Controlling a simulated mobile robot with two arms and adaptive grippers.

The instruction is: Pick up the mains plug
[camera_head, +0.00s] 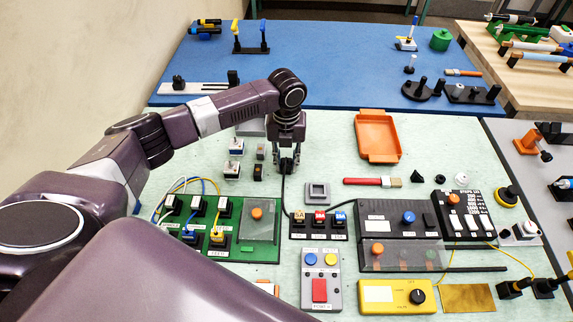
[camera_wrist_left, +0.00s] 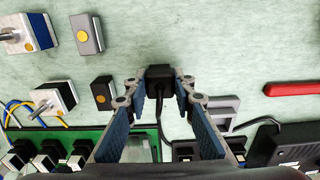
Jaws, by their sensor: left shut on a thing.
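The mains plug (camera_head: 287,165) is a small black block with a black cable running from it toward the front of the table. My left gripper (camera_head: 286,170) reaches down over it and is shut on it. In the left wrist view the plug (camera_wrist_left: 158,77) sits between the two blue-padded fingertips (camera_wrist_left: 159,84), with its cable hanging down between the fingers. I cannot tell whether the plug still touches the table. My right gripper does not show in either view.
A grey square frame (camera_head: 317,188) and a black strip with coloured blocks (camera_head: 320,236) lie close by in front. An orange tray (camera_head: 362,133) lies right. Pale table around the plug is partly clear.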

